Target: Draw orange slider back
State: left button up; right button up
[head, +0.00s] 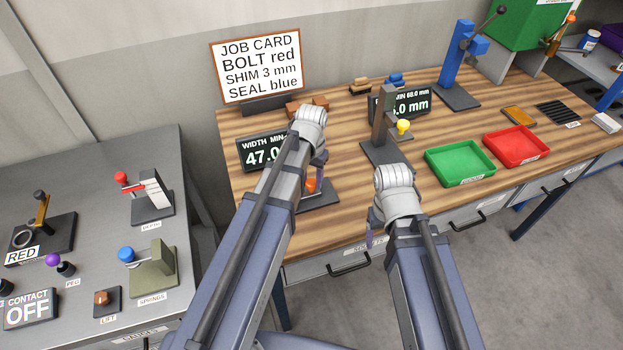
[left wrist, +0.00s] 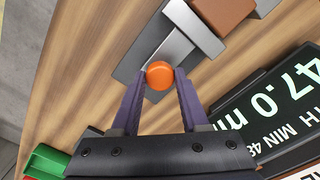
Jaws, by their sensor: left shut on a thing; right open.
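The orange slider knob (left wrist: 160,75) is between the two fingertips of my left gripper (left wrist: 159,84) in the left wrist view, and the jaws are shut on it. It sits on a grey metal gauge block (left wrist: 190,38) with a dark base. In the head view the orange knob (head: 311,186) shows just below my left gripper (head: 317,178), partly covered by my arm. The width display (head: 262,150) beside it reads 47.0, and its label shows a minimum. My right gripper (head: 370,228) is open near the table's front edge, its fingers mostly hidden by its wrist.
A gauge stand with a yellow knob (head: 403,127) stands right of the left arm. A green tray (head: 459,180) and a red tray (head: 516,160) lie further right. A job card (head: 257,66) stands behind. A grey side bench (head: 90,165) with levers is at left.

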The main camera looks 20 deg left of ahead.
pick_arm(q)
grip_shut()
dwell(0.8)
